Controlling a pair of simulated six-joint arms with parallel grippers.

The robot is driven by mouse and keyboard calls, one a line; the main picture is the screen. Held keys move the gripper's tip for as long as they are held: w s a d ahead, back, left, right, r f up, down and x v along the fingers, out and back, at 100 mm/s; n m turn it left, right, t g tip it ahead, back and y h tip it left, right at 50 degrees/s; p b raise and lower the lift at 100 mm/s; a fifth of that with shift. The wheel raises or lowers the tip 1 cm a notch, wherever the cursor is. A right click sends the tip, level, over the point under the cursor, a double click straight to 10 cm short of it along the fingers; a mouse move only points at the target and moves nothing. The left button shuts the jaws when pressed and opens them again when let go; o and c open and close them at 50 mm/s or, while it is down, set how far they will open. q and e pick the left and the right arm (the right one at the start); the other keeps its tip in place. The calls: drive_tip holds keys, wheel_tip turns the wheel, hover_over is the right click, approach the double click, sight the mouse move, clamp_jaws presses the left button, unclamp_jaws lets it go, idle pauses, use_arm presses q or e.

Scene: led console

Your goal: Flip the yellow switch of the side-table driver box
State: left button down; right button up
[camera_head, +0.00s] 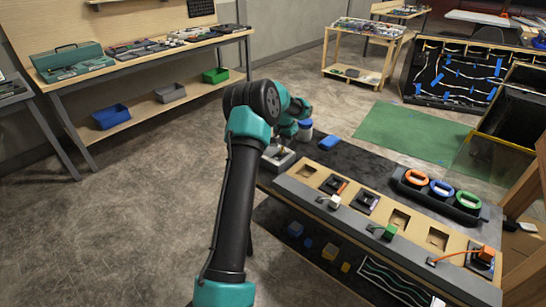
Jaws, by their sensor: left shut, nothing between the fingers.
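My left arm reaches up from the bottom of the head view and bends over toward the left end of the console bench. My left gripper (284,143) is small, partly hidden by its own wrist, and shut with nothing held. It is at a light grey box (281,160) on the dark table end, just above or touching it; I cannot tell which. This may be the driver box. No yellow switch can be made out there; the arm and gripper cover part of the box. My right gripper is not in view.
The console (383,218) has several square sockets, some with modules and wires. A dark rack with orange, blue and green rings (441,189) stands behind it. A blue block (329,142) and a blue-lidded jar (304,130) sit close to the gripper. Open floor lies left.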

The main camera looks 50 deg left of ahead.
use_arm(q)
drive_tip(key=shift+s+d+f, duration=0.15)
drive_tip(key=shift+s, duration=0.65)
idle(0.4)
idle(0.4)
wheel_tip(320, 180, up, 7)
drive_tip(key=shift+w, duration=0.4)
idle(0.6)
idle(0.3)
